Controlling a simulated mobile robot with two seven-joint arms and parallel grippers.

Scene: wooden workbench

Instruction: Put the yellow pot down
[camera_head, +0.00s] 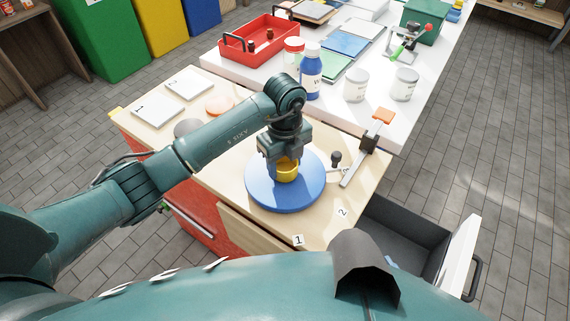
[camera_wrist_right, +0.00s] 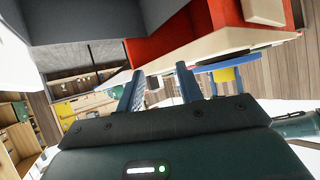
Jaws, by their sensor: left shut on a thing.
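The yellow pot (camera_head: 288,172) is below my left gripper (camera_head: 284,160), which is shut on it and hides its upper part. The pot is over the middle of a round blue disc (camera_head: 262,198) on the wooden workbench. From above I cannot tell whether the pot's base touches the disc. Yellow (camera_wrist_right: 224,75) beside a blue shape (camera_wrist_right: 238,60) also shows in the right wrist view, where contact is unclear. My right gripper (camera_wrist_right: 157,78) shows there with its two fingers apart and nothing between them.
A clamp-like tool with an orange end (camera_head: 383,116) and a small dark knob (camera_head: 336,158) are right of the disc. White tiles (camera_head: 158,110) lie at back left. An open grey drawer (camera_head: 405,235) juts out at right. A blue bottle (camera_head: 311,75) stands on the white table behind.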

